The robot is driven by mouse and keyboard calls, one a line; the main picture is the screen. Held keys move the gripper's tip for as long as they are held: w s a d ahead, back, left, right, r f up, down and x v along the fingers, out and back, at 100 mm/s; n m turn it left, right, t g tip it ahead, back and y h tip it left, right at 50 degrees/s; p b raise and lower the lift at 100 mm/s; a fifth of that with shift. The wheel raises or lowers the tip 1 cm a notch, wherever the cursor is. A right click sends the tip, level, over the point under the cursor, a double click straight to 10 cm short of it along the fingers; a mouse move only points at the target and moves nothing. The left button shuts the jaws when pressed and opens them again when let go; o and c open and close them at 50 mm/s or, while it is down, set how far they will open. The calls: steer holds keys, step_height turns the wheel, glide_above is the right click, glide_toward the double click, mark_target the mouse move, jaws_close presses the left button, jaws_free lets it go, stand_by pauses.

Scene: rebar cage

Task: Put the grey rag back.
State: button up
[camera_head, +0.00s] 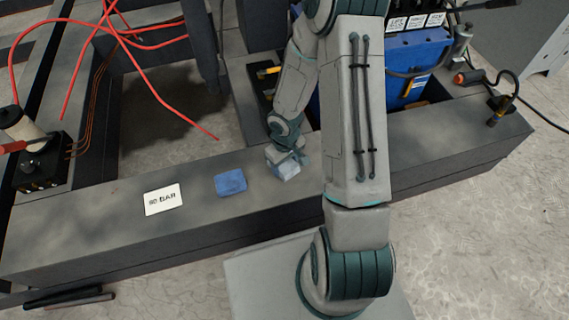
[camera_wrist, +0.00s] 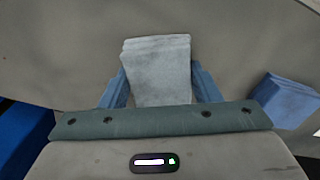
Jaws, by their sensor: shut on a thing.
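The grey rag (camera_wrist: 158,70) is a folded, light grey cloth between the two blue fingers of my gripper (camera_wrist: 160,90) in the wrist view. My gripper is shut on it. In the head view the grey rag (camera_head: 287,171) shows at the end of my arm, over the dark beam top, just right of a folded blue cloth. I cannot tell whether the rag touches the surface. My own wrist hides part of it in the head view.
A folded blue cloth (camera_head: 231,182) lies on the beam (camera_head: 100,222). It also shows in the wrist view (camera_wrist: 287,100). A blue box (camera_head: 405,70) stands behind my arm. Red cables (camera_head: 150,85) hang at the left.

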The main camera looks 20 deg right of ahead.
steer(key=shift+f, duration=0.2)
steer(key=o, duration=1)
steer(key=shift+r, duration=0.1)
step_height(320, 180, up, 12)
steer(key=p, duration=0.6)
step_height(320, 180, up, 14)
steer(key=m+h, duration=0.2)
steer(key=m, duration=0.1)
glide_above(285, 164)
steer(key=s+d, duration=0.2)
steer(key=s, duration=0.3)
steer(key=s+a+r, duration=0.1)
steer(key=s+r, duration=0.1)
steer(key=s+a+r+m+y, duration=0.1)
steer(key=s+r, duration=0.2)
steer(key=s+a+r+t+y, duration=0.1)
steer(key=s+r, duration=0.2)
steer(key=shift+s+r, duration=0.15)
steer(key=shift+r, duration=0.05)
